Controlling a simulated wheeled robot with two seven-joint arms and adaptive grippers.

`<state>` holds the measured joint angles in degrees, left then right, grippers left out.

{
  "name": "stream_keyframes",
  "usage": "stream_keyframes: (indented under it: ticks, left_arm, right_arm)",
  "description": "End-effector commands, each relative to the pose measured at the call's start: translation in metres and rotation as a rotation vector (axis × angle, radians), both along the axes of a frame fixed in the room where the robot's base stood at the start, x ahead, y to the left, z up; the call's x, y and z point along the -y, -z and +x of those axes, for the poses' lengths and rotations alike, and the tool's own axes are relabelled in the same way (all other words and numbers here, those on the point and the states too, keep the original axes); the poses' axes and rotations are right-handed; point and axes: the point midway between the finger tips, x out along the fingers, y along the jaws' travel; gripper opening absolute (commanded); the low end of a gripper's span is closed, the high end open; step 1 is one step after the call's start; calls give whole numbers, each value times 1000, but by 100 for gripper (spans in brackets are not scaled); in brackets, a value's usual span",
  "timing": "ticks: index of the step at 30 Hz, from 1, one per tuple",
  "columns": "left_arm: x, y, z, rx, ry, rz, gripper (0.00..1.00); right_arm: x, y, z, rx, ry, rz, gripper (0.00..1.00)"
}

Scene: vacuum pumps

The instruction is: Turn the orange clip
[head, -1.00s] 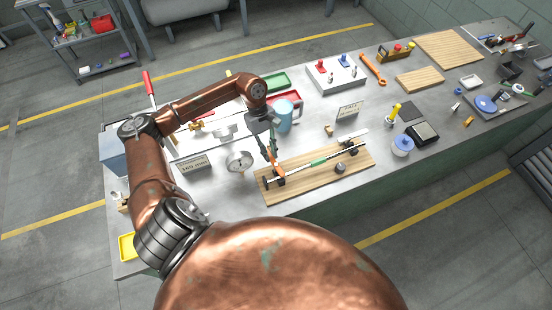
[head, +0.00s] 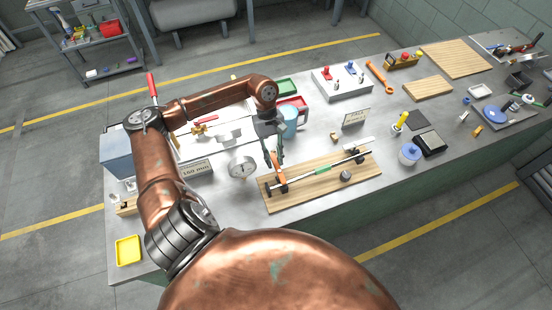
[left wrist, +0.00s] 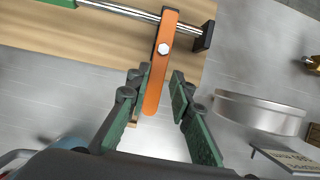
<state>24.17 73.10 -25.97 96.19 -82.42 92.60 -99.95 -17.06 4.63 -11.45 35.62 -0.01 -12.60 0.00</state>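The orange clip (left wrist: 160,65) is a flat lever with a pale bolt, sitting on a metal rod (left wrist: 120,9) near its black end block (left wrist: 203,37). The rod lies over a wooden board (head: 300,198). In the head view the clip (head: 279,174) is partly hidden by my left gripper (head: 274,155). In the left wrist view the green fingers of my left gripper (left wrist: 160,92) are apart. The clip's free end lies between them, close to the left finger and with a gap to the right one. Whether the left finger touches is unclear. My right gripper is not in view.
A round dial gauge (head: 242,168) stands left of the board, beside a label sign (head: 197,168). A blue mug (head: 288,122) stands behind the gripper. A dark knob (head: 346,176) sits on the board. The bench right of the board's front is mostly clear.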

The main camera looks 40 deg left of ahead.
Motion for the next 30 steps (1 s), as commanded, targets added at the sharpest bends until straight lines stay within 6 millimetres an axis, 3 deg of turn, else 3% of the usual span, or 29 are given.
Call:
stream_keyframes:
  ticks: [5, 16, 30]
  left_arm:
    - [1, 0, 2, 3, -1, -1, 32]
    - [-2, -9, 5, 7, -4, 0, 32]
    - [-32, -91, 21, 7, -2, 1, 32]
  right_arm:
    - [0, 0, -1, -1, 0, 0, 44]
    - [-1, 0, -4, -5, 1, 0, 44]
    - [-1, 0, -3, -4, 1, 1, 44]
